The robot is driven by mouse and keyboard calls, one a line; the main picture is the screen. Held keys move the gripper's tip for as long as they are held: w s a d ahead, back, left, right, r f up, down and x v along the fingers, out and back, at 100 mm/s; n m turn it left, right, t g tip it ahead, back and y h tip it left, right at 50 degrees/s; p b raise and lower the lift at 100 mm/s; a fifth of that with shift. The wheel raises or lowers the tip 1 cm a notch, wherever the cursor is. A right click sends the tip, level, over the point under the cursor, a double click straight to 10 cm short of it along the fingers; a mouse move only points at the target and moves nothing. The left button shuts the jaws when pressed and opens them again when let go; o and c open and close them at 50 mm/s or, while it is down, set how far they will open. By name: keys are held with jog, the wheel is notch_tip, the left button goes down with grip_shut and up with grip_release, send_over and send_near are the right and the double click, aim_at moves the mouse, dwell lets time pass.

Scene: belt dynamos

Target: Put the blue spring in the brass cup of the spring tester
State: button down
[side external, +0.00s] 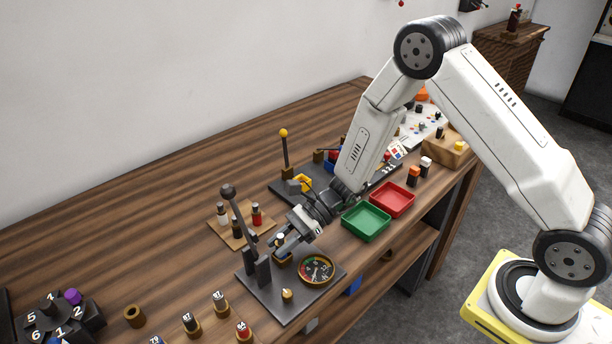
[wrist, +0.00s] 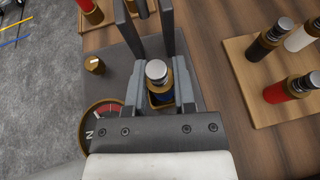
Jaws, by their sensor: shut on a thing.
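The spring tester's dark grey base plate (side external: 262,290) carries an upright lever with a dark knob (side external: 228,191) and a round gauge (side external: 317,269). My gripper (side external: 283,240) is low over the plate, beside the lever. In the wrist view my gripper (wrist: 157,88) is shut on the blue spring (wrist: 157,72), which stands about upright with its silver cap up and a little blue showing below. The brass cup (wrist: 155,103) shows as a rim around the spring's lower part; it also shows in the side view (side external: 283,260). The fingers hide whether the spring touches the cup's bottom.
A wooden rack (wrist: 250,70) with black, white and red springs stands beside the tester. Green (side external: 366,222) and red (side external: 392,199) trays lie on its other side. A small brass knob (side external: 287,295) sits on the plate's front. Several labelled pieces stand near the table's front edge.

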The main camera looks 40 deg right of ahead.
jog(key=shift+f, duration=0.6)
jog(key=shift+f, duration=0.15)
jog(key=shift+c, duration=2.2)
grip_release()
jog(key=shift+r, duration=0.2)
jog(key=v, duration=1.2)
jog(key=shift+f, duration=0.1)
